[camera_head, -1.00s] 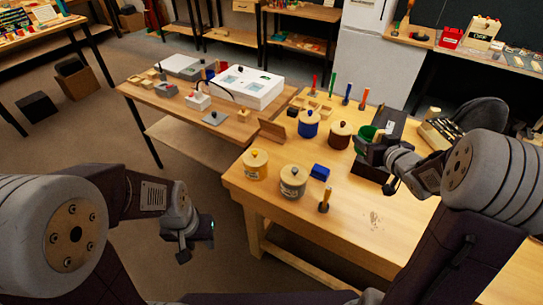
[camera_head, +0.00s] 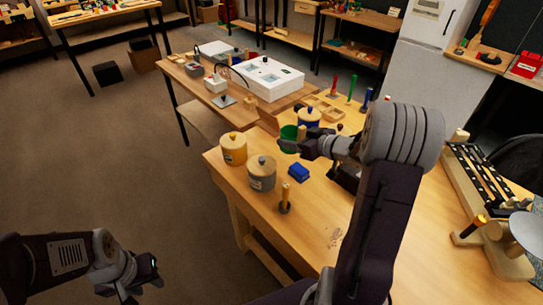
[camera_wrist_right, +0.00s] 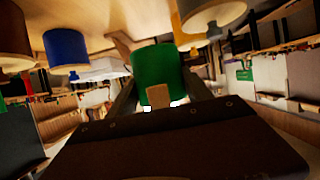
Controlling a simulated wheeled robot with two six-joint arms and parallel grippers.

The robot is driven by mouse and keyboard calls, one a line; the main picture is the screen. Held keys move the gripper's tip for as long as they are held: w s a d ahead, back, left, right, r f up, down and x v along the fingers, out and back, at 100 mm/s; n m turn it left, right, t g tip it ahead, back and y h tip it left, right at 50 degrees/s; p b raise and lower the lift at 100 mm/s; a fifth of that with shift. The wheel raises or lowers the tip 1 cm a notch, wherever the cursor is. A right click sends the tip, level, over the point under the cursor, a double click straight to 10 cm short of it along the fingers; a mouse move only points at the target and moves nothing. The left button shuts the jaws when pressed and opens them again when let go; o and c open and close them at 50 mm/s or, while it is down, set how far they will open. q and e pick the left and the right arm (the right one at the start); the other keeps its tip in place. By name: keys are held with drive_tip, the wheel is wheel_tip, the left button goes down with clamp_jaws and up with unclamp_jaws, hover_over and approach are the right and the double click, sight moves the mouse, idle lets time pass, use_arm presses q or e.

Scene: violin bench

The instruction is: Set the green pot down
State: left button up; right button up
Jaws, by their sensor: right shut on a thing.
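The green pot (camera_head: 289,133) is in my right gripper (camera_head: 291,144), between the blue pot (camera_head: 308,117) and the grey pot (camera_head: 262,173) in the head view. The right wrist view, which looks upside down, shows the green pot (camera_wrist_right: 158,68) between the fingers with a light wooden piece (camera_wrist_right: 158,96) on its near side. My right gripper is shut on it. I cannot tell whether its base touches the bench (camera_head: 325,200). My left gripper (camera_head: 143,279) is low at the left, off the bench; its opening is unclear.
A yellow pot (camera_head: 233,148), a blue block (camera_head: 299,172) and an upright wooden-handled tool (camera_head: 285,200) stand near the green pot. A side table (camera_head: 195,88) with a white box (camera_head: 267,78) adjoins behind.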

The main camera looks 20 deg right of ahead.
drive_tip(key=w+f+b, duration=0.1)
drive_tip(key=w+f, duration=0.2)
drive_tip(key=w+f+b, duration=0.1)
drive_tip(key=w+f, duration=0.3)
drive_tip(key=w+f+b, duration=0.1)
drive_tip(key=w+f, duration=0.2)
drive_tip(key=w, duration=0.1)
drive_tip(key=shift+w+a+f, duration=0.2)
drive_tip(key=shift+a, duration=0.05)
drive_tip(key=shift+f+b, duration=0.3)
drive_tip(key=shift+f, duration=0.05)
drive_tip(key=shift+r, duration=0.1)
drive_tip(key=shift+f, duration=0.3)
